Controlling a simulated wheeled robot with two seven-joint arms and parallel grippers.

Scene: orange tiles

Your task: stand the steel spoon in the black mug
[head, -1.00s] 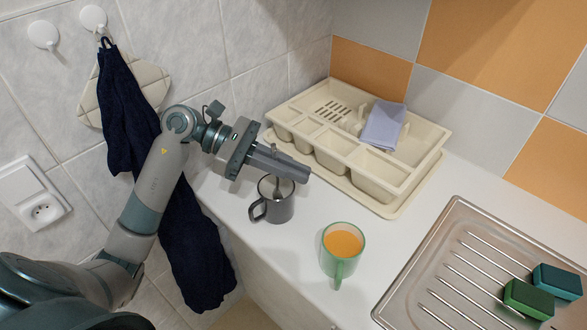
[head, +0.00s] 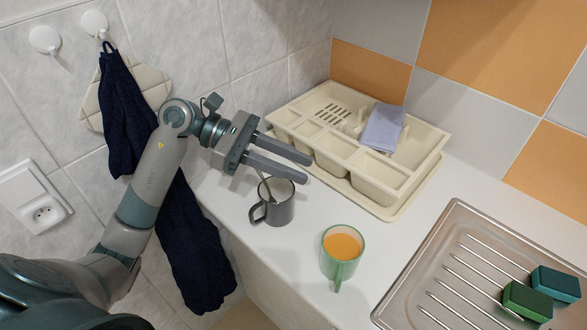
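The black mug (head: 279,211), dark grey in this light, stands upright on the white counter with its handle to the left. The steel spoon (head: 264,183) stands tilted in the mug, its thin handle leaning against the rim at the upper left; its lower end is hidden inside. My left gripper (head: 308,170) is just above and behind the mug. Its two fingers are spread apart with nothing between them, and the spoon's handle shows below them. My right gripper is not in view.
A green cup of orange drink (head: 341,258) stands to the right. A steel drainboard (head: 455,245) holds two sponges (head: 527,301). A dark towel (head: 190,240) hangs at left.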

